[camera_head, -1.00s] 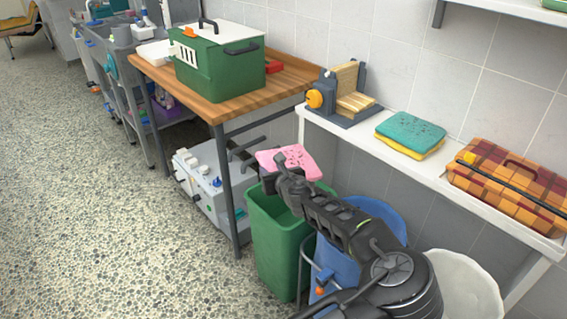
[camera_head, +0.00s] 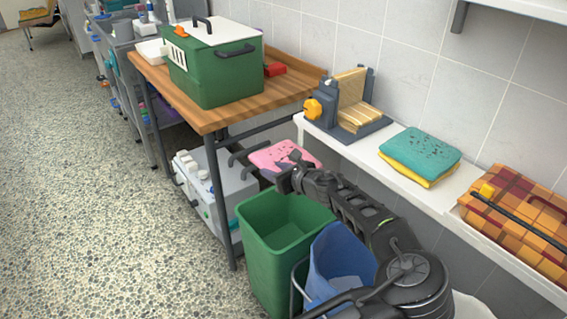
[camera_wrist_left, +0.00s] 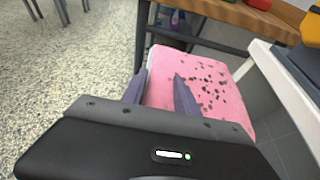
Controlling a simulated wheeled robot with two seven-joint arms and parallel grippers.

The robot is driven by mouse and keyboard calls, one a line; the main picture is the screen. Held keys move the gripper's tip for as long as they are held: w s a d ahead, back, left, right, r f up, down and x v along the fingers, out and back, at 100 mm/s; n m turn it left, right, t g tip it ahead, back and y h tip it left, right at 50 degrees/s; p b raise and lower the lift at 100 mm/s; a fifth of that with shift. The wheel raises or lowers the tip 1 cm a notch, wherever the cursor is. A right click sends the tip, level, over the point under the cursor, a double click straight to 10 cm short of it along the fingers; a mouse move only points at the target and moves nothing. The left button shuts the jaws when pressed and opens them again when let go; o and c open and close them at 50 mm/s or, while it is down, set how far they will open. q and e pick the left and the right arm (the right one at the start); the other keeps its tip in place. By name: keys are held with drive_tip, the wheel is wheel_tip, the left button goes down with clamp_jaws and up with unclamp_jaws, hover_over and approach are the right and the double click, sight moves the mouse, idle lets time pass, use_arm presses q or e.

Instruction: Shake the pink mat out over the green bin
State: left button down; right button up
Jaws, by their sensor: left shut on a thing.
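The pink mat (camera_head: 284,155) is held out flat in the head view, just above and behind the green bin. Dark specks lie on it, and they show clearly in the left wrist view, where the mat (camera_wrist_left: 215,90) fills the middle. My left gripper (camera_head: 277,170) is shut on the mat's near edge, with its fingers (camera_wrist_left: 160,97) over and at the mat. The green bin (camera_head: 272,262) stands open on the floor, below and in front of the mat. My right gripper is not in view.
A blue bin (camera_head: 338,268) stands right of the green bin, partly behind my arm. A wooden table (camera_head: 225,110) carries a green carrier (camera_head: 216,75). A white shelf (camera_head: 385,165) holds folded teal and yellow towels (camera_head: 420,155) and a plaid case (camera_head: 520,222).

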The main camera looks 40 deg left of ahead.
use_arm(q)
drive_tip(key=shift+s+r, duration=0.15)
drive_tip(key=shift+s, duration=0.05)
wheel_tip(320, 180, down, 6)
drive_tip(key=b, duration=0.5)
drive_tip(key=shift+b, duration=0.35)
wheel_tip(320, 180, up, 7)
drive_tip(key=p, duration=0.7)
drive_tip(key=shift+r, duration=0.15)
wheel_tip(320, 180, down, 7)
drive_tip(key=b, duration=0.3)
drive_tip(key=shift+f, duration=0.2)
